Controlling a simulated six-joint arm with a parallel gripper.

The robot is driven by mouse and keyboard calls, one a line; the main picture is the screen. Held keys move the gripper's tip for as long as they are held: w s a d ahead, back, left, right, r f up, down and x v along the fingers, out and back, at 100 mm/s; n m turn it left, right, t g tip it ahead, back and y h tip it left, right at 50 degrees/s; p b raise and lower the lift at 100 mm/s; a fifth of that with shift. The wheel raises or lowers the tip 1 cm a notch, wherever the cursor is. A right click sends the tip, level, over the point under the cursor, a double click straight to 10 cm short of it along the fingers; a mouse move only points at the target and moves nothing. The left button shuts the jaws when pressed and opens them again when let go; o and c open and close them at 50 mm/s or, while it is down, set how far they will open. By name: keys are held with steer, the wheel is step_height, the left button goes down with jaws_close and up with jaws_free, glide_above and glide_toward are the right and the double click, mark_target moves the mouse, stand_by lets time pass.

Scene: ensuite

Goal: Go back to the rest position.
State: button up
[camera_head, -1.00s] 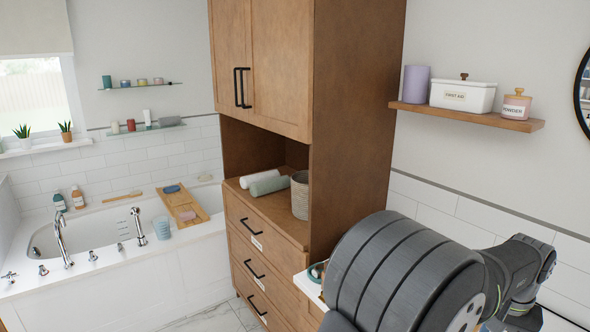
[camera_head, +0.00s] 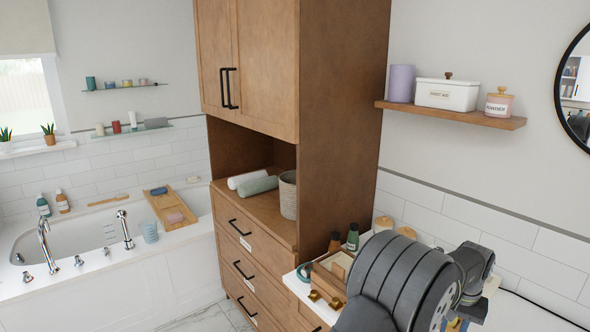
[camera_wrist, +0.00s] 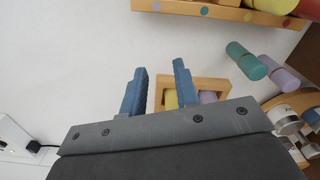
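My gripper (camera_wrist: 160,80) shows in the wrist view with its two blue fingers apart. I see nothing held between them. A pale surface lies beyond the fingertips. My dark grey arm fills the lower right of the head view, folded close over the counter; my fingertips cannot be made out there.
A white counter (camera_head: 295,284) holds a wooden box (camera_head: 328,278) and bottles (camera_head: 353,237) beside my arm. A tall wooden cabinet (camera_head: 340,120) stands left. A wall shelf (camera_head: 450,114) is above. The wrist view shows a small wooden tray (camera_wrist: 170,99) and teal and lilac cylinders (camera_wrist: 245,60).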

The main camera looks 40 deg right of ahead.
steer(key=shift+f, duration=0.95)
steer(key=o, duration=1.4)
steer(key=shift+o, duration=0.9)
steer(key=shift+w+r, duration=0.15)
steer(key=shift+r, duration=0.05)
steer(key=w+a+r+n+g+h, duration=0.1)
steer(key=w+a+r+n, duration=0.2)
steer(key=w+r+n, duration=0.3)
steer(key=w+a+r+n+h, duration=0.25)
steer(key=w+a+r, duration=0.2)
steer(key=r, duration=0.35)
steer(key=w+a+r+n+g+h, duration=0.1)
steer(key=w+a+r+n, duration=0.1)
steer(key=w+r+n, duration=0.35)
steer(key=x, duration=0.8)
steer(key=shift+s+f, duration=0.3)
steer(key=shift+f, duration=0.1)
steer(key=shift+y, duration=0.25)
